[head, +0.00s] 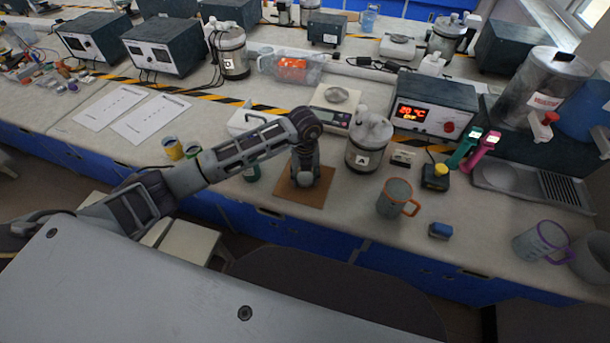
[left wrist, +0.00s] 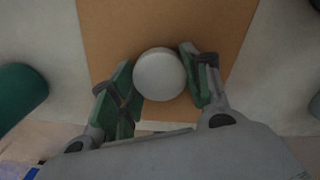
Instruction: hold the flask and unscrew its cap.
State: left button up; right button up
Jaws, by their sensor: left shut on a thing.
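My left gripper (head: 303,180) points down over a brown mat (head: 322,193) near the bench's front edge. In the left wrist view the left gripper (left wrist: 160,84) has its green-padded fingers on both sides of a round, pale grey top (left wrist: 159,74), which looks like the capped flask seen from above. The gripper is shut on it. I cannot tell whether the pads press on the cap or on the body below. The flask's sides are hidden, and in the head view the gripper covers it. My right gripper is not in view.
A green cylinder (left wrist: 20,95) stands left of the mat. Jar A (head: 366,147), a scale (head: 337,108) and a grey mug with an orange handle (head: 395,197) stand close by. A blue block (head: 440,231) lies to the right, with clear bench around it.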

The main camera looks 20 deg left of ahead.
aim_at(305, 177)
pick_arm(q)
jog(key=o, duration=1.1)
notch_tip(305, 177, up, 12)
jog(key=shift+r, duration=0.15)
dwell(0.7)
